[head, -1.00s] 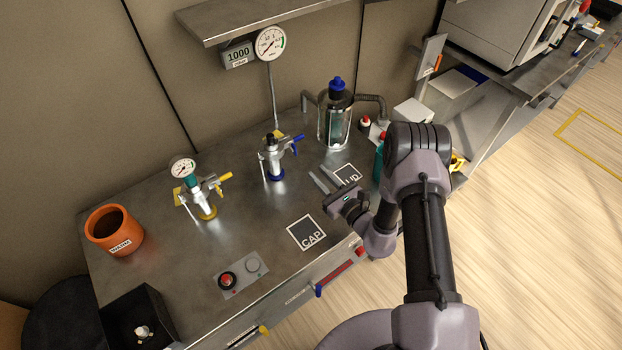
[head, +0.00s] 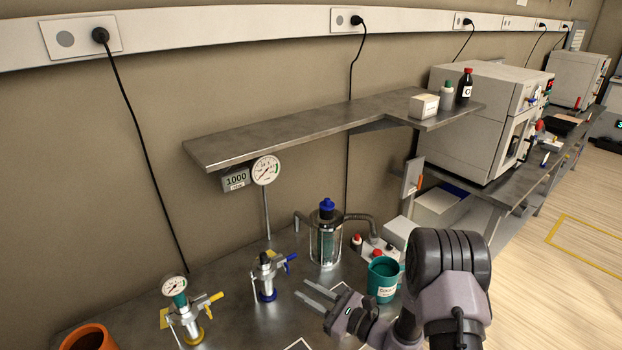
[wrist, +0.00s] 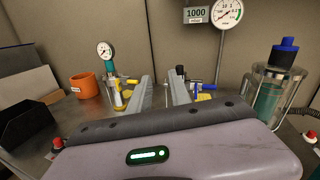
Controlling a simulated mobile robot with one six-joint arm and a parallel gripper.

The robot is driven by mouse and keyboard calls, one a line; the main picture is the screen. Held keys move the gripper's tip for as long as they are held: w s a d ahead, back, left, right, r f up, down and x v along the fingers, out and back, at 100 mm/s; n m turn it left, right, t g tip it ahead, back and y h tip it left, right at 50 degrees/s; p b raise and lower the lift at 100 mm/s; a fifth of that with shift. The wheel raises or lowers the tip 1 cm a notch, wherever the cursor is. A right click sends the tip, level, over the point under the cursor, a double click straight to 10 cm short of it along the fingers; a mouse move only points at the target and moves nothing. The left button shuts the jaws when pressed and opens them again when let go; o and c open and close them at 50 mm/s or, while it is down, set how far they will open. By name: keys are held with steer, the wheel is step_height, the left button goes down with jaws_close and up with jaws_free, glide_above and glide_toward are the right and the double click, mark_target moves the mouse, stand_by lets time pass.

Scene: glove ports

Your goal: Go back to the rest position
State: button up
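My gripper (head: 322,300) is raised a little over the right part of the steel bench (head: 230,290), its two fingers apart with nothing between them. In the wrist view the gripper (wrist: 162,92) also shows its fingers spread and empty, pointing at the back wall. Beyond the fingertips stands the valve with the blue handle (head: 267,277), apart from them. To its left is the valve with the yellow handle and a gauge (head: 187,312). My arm hides part of the bench's right front.
A glass trap with a blue cap (head: 326,235) stands behind my gripper. A teal cup (head: 382,280) is close to my arm. An orange pot (wrist: 84,86) stands at the left. A steel shelf (head: 290,133) overhangs the back. Floor at the right is clear.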

steer(key=s+a+r+n+g+h+b, duration=0.1)
steer(key=s+a+r+n+g, duration=0.2)
steer(key=s+r+n+g, duration=0.4)
steer(key=s+a+r+n+g+h+b, duration=0.1)
steer(key=s+a+r+n+g, duration=0.15)
steer(key=s+r+n, duration=0.65)
steer(key=s+d+r+n+t+h, duration=0.1)
steer(key=s+d+t+h, duration=0.1)
steer(key=s+d+h, duration=0.3)
steer(key=s+d+r+n+t+h+b, duration=0.1)
steer(key=s+d+n+t+h, duration=0.1)
steer(key=s+d+h, duration=0.3)
steer(key=s+d, duration=0.3)
steer(key=d, duration=0.2)
steer(key=shift+s+t+h, duration=0.3)
steer(key=shift+t+h, duration=0.05)
steer(key=shift+h, duration=0.05)
steer(key=shift+r, duration=0.1)
